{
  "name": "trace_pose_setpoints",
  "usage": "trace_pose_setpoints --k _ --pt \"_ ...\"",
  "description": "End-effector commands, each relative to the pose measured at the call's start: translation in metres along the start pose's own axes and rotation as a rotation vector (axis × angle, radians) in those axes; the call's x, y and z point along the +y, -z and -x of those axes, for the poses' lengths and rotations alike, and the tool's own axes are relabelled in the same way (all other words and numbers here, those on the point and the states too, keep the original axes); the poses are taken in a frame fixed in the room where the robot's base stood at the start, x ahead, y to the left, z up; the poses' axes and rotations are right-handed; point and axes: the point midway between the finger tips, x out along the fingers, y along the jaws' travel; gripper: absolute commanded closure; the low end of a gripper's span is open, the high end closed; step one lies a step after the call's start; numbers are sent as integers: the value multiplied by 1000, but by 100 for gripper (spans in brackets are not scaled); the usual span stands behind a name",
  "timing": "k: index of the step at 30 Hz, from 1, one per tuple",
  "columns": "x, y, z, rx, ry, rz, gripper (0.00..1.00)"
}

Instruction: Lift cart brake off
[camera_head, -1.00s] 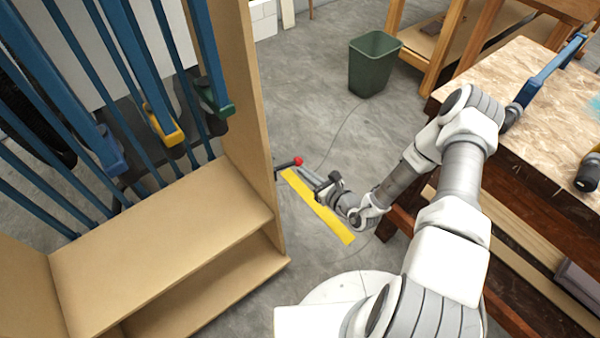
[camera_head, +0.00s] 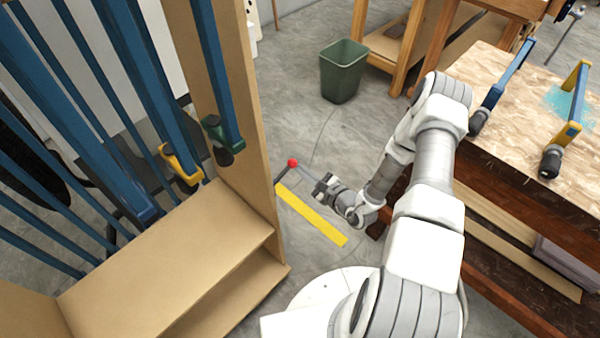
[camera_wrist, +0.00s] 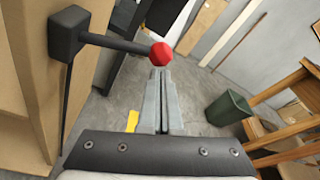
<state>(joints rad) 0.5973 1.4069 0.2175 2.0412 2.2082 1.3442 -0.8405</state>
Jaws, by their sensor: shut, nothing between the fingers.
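The cart brake is a black lever (camera_wrist: 112,43) with a red ball knob (camera_wrist: 161,54), fixed by a black block to the outer side of the wooden cart (camera_wrist: 30,70). In the head view the red knob (camera_head: 292,163) sticks out beside the cart's side panel (camera_head: 232,120), low near the floor. My gripper (camera_wrist: 160,76) is shut and empty. Its fingertips lie just below the red knob in the wrist view; I cannot tell whether they touch it. In the head view my gripper (camera_head: 303,170) reaches from the right towards the knob.
The cart holds several blue bar clamps (camera_head: 150,90). A yellow floor strip (camera_head: 312,216) lies below my gripper. A green bin (camera_head: 343,72) stands farther back. A workbench (camera_head: 500,130) with clamps on it is at the right. Grey floor between is clear.

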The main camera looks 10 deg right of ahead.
Motion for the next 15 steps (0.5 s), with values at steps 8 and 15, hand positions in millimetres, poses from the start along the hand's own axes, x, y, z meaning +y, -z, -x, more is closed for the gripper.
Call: trace_pose_setpoints --k 8,15 --pt "-8 -29 7 -1 29 119 100" --pt "-10 -43 10 -1 28 117 100"
